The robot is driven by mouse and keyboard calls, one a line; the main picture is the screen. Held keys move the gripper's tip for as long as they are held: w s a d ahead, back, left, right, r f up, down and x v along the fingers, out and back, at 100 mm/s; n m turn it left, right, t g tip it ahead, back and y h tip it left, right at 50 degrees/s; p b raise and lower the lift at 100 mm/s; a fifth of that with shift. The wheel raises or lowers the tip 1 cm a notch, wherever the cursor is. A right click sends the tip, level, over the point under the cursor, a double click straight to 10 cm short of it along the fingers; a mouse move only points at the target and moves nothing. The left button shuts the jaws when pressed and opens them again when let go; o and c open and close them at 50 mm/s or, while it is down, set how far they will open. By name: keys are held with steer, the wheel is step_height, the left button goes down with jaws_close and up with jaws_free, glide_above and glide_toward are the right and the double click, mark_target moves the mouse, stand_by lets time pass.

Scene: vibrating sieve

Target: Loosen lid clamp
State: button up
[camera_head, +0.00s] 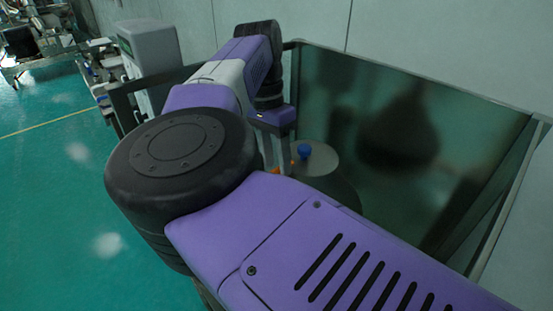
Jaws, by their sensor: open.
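The vibrating sieve (325,165) is a grey round body with a flat pale lid, standing inside a dark-framed enclosure. A blue knob (304,151) sits on its lid. Small orange parts (293,162) show at the lid's left edge; they may belong to the lid clamp, but they are too small to tell. My gripper (277,158) hangs from the purple wrist, at the left edge of the lid and beside the orange parts. It is open, with nothing seen between its fingers. My purple arm hides the sieve's front and lower left, and I cannot tell whether the fingers touch anything.
A dark glossy panel (400,130) stands close behind and right of the sieve, with a frame post (510,190) at the right. A pale grey machine (150,48) stands at the back left. Green floor (50,200) at the left is clear.

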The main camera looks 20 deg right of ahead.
steer(key=shift+s+f, duration=0.15)
steer(key=shift+f, duration=0.45)
jaws_close()
steer(key=shift+m, duration=0.3)
steer(key=m, duration=0.3)
steer(key=shift+d+r+m+y, duration=0.1)
steer(key=shift+d+m+y, duration=0.05)
steer(key=shift+m+y, duration=0.25)
steer(key=m, duration=0.3)
steer(key=m+y, duration=0.1)
steer(key=m, duration=0.1)
steer(key=shift+w+d+m, duration=0.15)
steer(key=shift+w+m, duration=0.05)
steer(key=shift+m, duration=0.2)
